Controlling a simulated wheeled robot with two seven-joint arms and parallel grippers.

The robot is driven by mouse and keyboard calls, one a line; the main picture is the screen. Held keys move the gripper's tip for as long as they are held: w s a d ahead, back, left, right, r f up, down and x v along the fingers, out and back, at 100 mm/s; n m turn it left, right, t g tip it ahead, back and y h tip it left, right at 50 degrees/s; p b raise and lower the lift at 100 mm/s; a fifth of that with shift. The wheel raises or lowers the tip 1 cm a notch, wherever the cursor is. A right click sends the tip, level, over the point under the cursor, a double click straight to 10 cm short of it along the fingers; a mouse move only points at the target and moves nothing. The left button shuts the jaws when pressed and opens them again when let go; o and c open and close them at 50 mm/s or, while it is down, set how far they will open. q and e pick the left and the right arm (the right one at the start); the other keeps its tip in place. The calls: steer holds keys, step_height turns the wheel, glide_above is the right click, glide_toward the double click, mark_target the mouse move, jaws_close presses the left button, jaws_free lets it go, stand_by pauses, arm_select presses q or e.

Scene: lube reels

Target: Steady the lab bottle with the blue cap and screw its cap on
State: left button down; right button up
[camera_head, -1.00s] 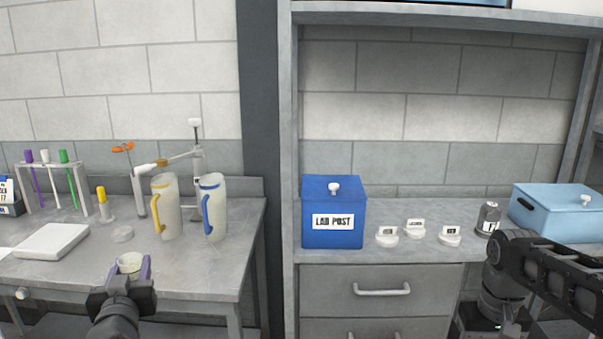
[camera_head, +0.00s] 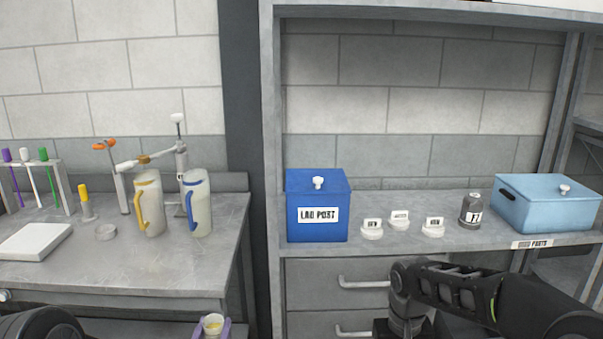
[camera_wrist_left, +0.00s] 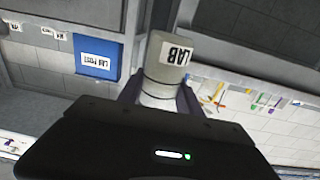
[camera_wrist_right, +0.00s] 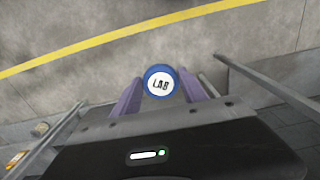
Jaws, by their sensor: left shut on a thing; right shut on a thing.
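The lab bottle (camera_head: 212,321) is upright and uncapped at the bottom edge of the head view, its pale open top showing. My left gripper (camera_head: 211,330) is shut on it, purple fingers on either side. In the left wrist view the bottle (camera_wrist_left: 165,55) shows its LAB label, between the fingers (camera_wrist_left: 159,97). The blue cap (camera_wrist_right: 160,82), a blue ring with a white LAB disc, is between the purple fingers of my right gripper (camera_wrist_right: 160,97), which is shut on it. The right gripper's fingers and the cap are hidden in the head view. Bottle and cap are apart.
A grey bench (camera_head: 130,265) on the left holds two jugs (camera_head: 196,205), a tube rack (camera_head: 30,185) and a white slab (camera_head: 32,240). The shelf (camera_head: 360,250) on the right holds a blue LAB POST box (camera_head: 318,205), small labelled pieces and a light-blue box (camera_head: 548,202).

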stand_by(0.3)
arm_select(q)
steer(key=s+d+f+m+g+h, duration=0.2)
steer(key=s+d+f+m+h, duration=0.1)
steer(key=d, duration=0.4)
steer(key=s+d+f+m+g+h, duration=0.2)
steer(key=s+d+f+m+h, duration=0.1)
steer(key=s+d+m+h, duration=0.2)
steer(key=s+d+h, duration=0.2)
steer(key=d+h, duration=0.1)
steer(key=shift+s+d+f+h, duration=0.2)
steer(key=shift+s+f+h, duration=0.05)
steer(key=shift+f+h, duration=0.1)
arm_select(e)
steer(key=shift+a, duration=0.1)
steer(key=s+a+r+n, duration=0.1)
steer(key=a+r, duration=0.3)
steer(key=a, duration=0.8)
steer(key=s+a+r+n, duration=0.1)
steer(key=s+a+r, duration=0.1)
steer(key=a, duration=0.9)
steer(key=shift+a+r, duration=0.4)
steer(key=shift+r, duration=0.45)
steer(key=shift+f, duration=0.1)
steer(key=shift+f, duration=1.9)
